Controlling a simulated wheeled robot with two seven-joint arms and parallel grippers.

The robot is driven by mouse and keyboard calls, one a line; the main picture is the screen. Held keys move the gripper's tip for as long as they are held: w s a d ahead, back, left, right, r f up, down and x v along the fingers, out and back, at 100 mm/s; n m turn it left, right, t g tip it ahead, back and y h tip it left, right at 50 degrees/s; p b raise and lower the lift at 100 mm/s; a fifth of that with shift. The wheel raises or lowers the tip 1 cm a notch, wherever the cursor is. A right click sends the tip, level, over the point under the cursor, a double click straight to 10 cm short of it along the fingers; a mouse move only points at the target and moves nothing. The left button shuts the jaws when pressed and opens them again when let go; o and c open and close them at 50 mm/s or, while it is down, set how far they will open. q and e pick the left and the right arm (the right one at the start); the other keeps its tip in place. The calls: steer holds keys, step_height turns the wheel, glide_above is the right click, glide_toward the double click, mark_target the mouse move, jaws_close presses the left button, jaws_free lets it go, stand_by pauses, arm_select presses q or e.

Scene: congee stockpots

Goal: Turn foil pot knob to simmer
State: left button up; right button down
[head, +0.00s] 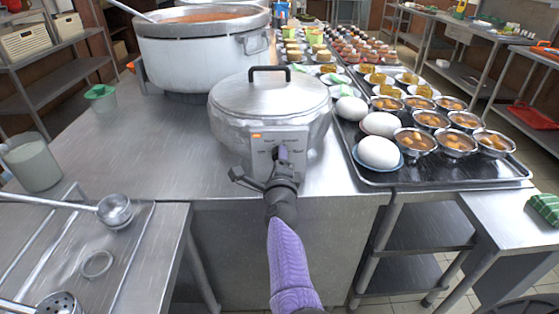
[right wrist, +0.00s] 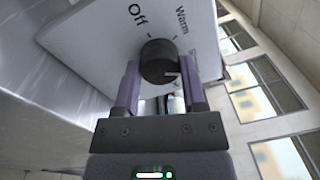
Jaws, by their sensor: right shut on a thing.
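The foil pot (head: 222,118), a round silvery cooker with a flat metal lid and black handle, stands at the counter's front edge. Its pale control panel (head: 298,143) faces me, with a small orange light at upper left. My right gripper (head: 281,158) reaches the panel from below and hides most of the knob. In the right wrist view the dark round knob (right wrist: 158,60) sits between the fingers of my right gripper (right wrist: 160,82), which are shut on it. "Off" and "Warm" are legible there; another label is cut off. A light mark on the knob points right, past "Warm". My left gripper is out of view.
A large stockpot (head: 190,55) of orange-brown food with a ladle stands behind left. A tray (head: 440,176) with eggs and small bowls is close on the right. A ladle (head: 115,210) lies at front left. The counter left of the pot is mostly clear.

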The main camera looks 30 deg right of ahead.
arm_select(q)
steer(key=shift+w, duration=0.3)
arm_select(e)
steer(key=shift+f+m, duration=0.15)
steer(key=shift+m, duration=0.15)
steer(key=shift+c, duration=0.7)
jaws_free()
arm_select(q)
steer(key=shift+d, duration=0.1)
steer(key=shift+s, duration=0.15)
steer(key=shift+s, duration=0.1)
